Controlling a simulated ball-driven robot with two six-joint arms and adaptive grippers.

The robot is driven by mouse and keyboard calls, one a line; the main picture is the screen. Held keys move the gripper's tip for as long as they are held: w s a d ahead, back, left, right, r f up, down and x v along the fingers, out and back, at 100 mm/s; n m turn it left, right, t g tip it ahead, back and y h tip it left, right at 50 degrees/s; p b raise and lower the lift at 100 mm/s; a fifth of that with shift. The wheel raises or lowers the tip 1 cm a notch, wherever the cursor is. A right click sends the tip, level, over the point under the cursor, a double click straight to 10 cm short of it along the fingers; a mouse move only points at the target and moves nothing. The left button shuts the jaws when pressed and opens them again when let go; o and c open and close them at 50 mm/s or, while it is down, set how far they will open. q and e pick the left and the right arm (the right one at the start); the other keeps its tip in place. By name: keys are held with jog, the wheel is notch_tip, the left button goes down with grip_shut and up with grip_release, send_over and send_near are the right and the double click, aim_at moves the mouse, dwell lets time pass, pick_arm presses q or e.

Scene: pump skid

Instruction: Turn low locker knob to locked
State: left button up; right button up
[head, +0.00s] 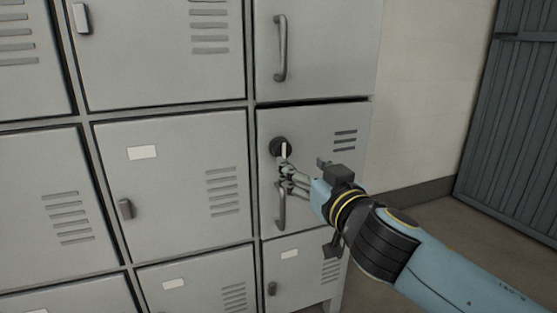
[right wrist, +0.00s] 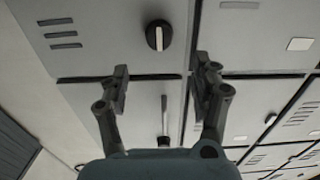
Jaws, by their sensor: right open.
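The low locker knob (head: 279,147) is a round black knob with a pale bar on the grey locker door (head: 318,190) in the right column. The bar stands about upright. In the right wrist view the knob (right wrist: 158,36) shows at the top centre, its bar also near vertical. My right gripper (head: 288,178) is in front of the door, just below the knob in the head view. In the wrist view its fingers (right wrist: 161,72) are spread and empty, with no contact with the knob visible. My left gripper is in neither view.
A bar handle (head: 281,212) sits below the knob, partly behind my right gripper. The upper locker has another bar handle (head: 281,48), also in the wrist view (right wrist: 164,115). More lockers fill the left. Open floor (head: 430,222) and a dark slatted panel (head: 512,125) are at right.

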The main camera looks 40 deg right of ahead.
aim_at(284, 149)
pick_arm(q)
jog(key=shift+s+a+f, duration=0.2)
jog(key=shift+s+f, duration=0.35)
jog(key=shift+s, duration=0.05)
pick_arm(e)
jog(key=x, duration=0.9)
jog(key=shift+w, duration=0.3)
jog(key=shift+c, duration=0.5)
jog(key=c, duration=1.1)
jog(key=shift+o, duration=0.2)
